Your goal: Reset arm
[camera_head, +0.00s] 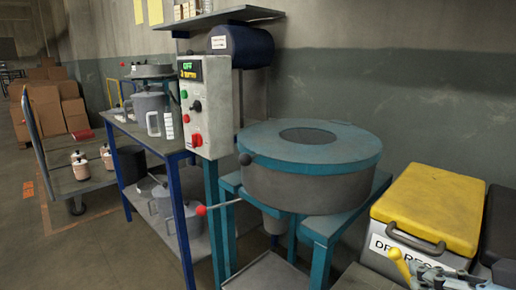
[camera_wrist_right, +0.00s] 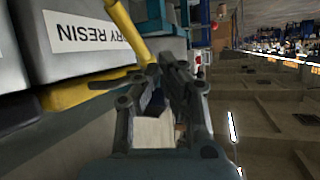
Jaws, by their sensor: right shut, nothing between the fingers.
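My right gripper (camera_head: 440,278) shows at the bottom right corner of the head view, in front of the resin box. In the right wrist view its fingers (camera_wrist_right: 163,70) are closed together and hold nothing. My left gripper is not in view. The grey box with a yellow lid (camera_head: 432,205) stands at the right, its label partly hidden; the label reads "RY RESIN" in the right wrist view (camera_wrist_right: 90,33). A yellow rod-like part (camera_head: 400,265) shows just left of my right gripper.
A round teal-topped machine (camera_head: 345,145) stands on a blue stand in the middle. A workbench with pots (camera_head: 150,105) and a cart (camera_head: 85,175) stand at the left. Open floor (camera_head: 110,240) lies front left.

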